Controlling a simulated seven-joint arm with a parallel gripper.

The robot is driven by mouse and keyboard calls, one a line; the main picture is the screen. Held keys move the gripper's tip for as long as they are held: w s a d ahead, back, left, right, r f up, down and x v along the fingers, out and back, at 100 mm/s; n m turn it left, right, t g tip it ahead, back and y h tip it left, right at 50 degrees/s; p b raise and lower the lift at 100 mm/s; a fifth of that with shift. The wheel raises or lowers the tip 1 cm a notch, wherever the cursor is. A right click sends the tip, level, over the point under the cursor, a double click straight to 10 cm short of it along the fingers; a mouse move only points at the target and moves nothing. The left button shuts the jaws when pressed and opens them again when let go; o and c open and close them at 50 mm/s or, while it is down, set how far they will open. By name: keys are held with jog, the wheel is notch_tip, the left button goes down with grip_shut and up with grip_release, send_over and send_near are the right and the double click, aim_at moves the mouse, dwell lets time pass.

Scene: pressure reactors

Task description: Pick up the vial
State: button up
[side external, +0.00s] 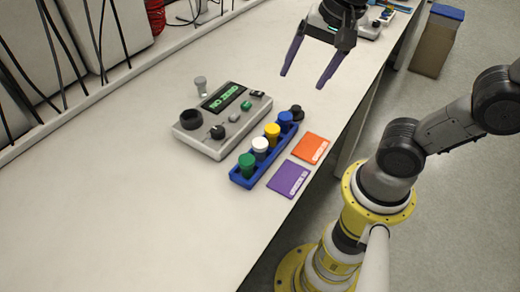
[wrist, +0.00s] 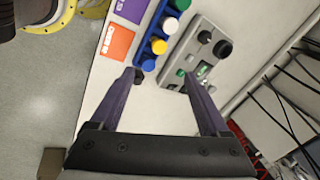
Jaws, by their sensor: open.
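A blue rack (side external: 236,179) on the table holds a row of capped vials: a green-capped vial (side external: 247,164), a white-capped vial (side external: 260,145), a yellow-capped vial (side external: 272,131) and a blue-capped vial (side external: 285,119). In the wrist view the blue-capped vial (wrist: 148,63) is nearest my gripper, with the yellow-capped vial (wrist: 158,46) and white-capped vial (wrist: 170,25) beyond. My gripper (side external: 302,81) is open and empty, above the table near the rack's far end. In the wrist view its spread fingers (wrist: 158,75) have nothing between them. I cannot tell which vial is meant.
A grey control box (side external: 222,120) with a green display and knobs stands close beside the rack. Orange (side external: 312,148) and purple (side external: 289,179) cards lie along the table's edge. A black round item (side external: 296,112) is at the rack's end.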

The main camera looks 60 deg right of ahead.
jog(key=w+a+f+m+g, duration=0.2)
jog(key=w+m, duration=0.2)
jog(key=w, duration=0.1)
jog(key=g, duration=0.2)
send_over(260, 142)
notch_tip(260, 142, down, 12)
jog(key=shift+d, duration=0.1)
jog(key=shift+f, duration=2.9)
grip_shut()
